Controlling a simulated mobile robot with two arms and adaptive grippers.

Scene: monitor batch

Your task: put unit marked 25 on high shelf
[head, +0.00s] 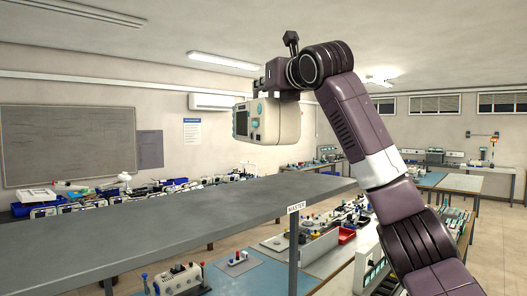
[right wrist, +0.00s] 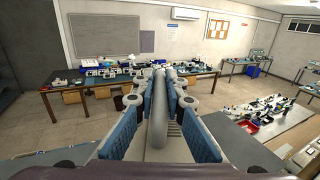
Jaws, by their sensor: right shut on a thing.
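My right gripper (head: 268,88), at the end of the raised right arm, is shut on the handle of a pale monitor unit (head: 270,122). The unit hangs roughly upright below the gripper, with a dark screen on its left face and teal buttons. No number can be read on it. In the right wrist view the blue-padded fingers (right wrist: 160,98) stand either side of its grey handle (right wrist: 157,125). The long grey high shelf (head: 165,228) lies lower; its visible top is bare. The unit appears above the shelf's far edge, with a gap; the depth is unclear. My left gripper is out of view.
A post with a small label (head: 297,208) stands at the shelf's right end. Below is a blue-topped bench (head: 236,275) with instruments and a red bin (head: 346,235). Several monitor-like units (head: 155,199) line a table by the far wall. The air around the unit is clear.

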